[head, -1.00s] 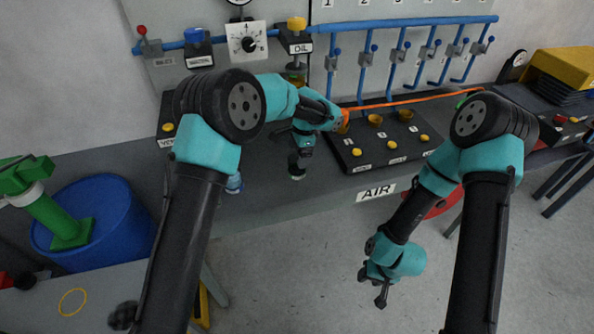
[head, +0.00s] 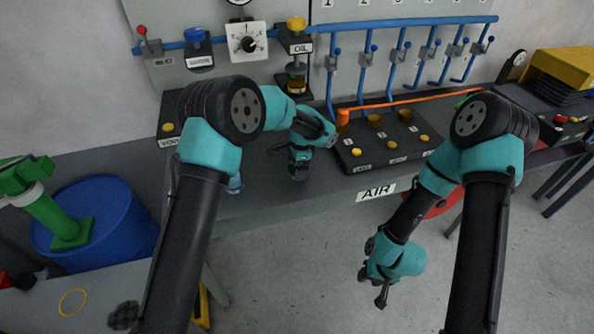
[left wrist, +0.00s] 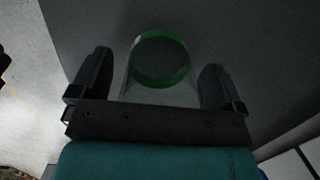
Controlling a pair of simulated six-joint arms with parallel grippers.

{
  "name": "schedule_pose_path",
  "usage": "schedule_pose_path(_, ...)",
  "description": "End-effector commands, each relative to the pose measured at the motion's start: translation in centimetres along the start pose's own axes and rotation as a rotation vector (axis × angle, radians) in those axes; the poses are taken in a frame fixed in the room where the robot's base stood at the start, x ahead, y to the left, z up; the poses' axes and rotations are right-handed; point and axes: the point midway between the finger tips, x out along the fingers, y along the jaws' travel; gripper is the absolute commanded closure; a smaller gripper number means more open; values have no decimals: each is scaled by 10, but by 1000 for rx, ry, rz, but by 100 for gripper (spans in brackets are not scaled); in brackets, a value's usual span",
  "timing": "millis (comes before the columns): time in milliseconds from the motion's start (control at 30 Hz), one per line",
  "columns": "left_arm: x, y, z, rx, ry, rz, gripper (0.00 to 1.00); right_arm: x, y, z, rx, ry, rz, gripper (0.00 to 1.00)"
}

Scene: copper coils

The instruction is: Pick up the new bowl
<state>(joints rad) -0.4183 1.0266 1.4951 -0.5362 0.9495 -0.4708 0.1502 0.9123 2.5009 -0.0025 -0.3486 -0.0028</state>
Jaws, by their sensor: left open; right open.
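The bowl, clear with a green rim (left wrist: 160,86), stands between the fingers of my left gripper in the left wrist view. My left gripper (left wrist: 157,88) is open, with one finger on each side of it and a gap to both. In the head view my left gripper (head: 298,172) is low at the grey bench top, left of the black block, and hides the bowl. My right gripper (head: 380,290) is open and empty, hanging in front of the bench over the floor.
A blue-topped item (head: 236,184) is partly hidden behind my left arm. The black block (head: 385,140) with yellow buttons lies right of my left gripper. The oil dispenser (head: 297,62) stands behind. A blue barrel (head: 105,205) is at left.

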Motion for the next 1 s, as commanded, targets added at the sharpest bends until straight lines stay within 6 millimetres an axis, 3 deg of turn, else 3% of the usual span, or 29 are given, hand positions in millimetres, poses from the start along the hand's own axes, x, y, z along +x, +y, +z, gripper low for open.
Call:
schedule_pose_path(233,0,0,0,0,0,0,6,0,0,0,0,0,0,57)
schedule_pose_path(833,0,0,0,0,0,0,62,0,0,0,0,0,0,57)
schedule_pose_path(1000,0,0,0,0,0,0,62,0,0,0,0,0,0,57)
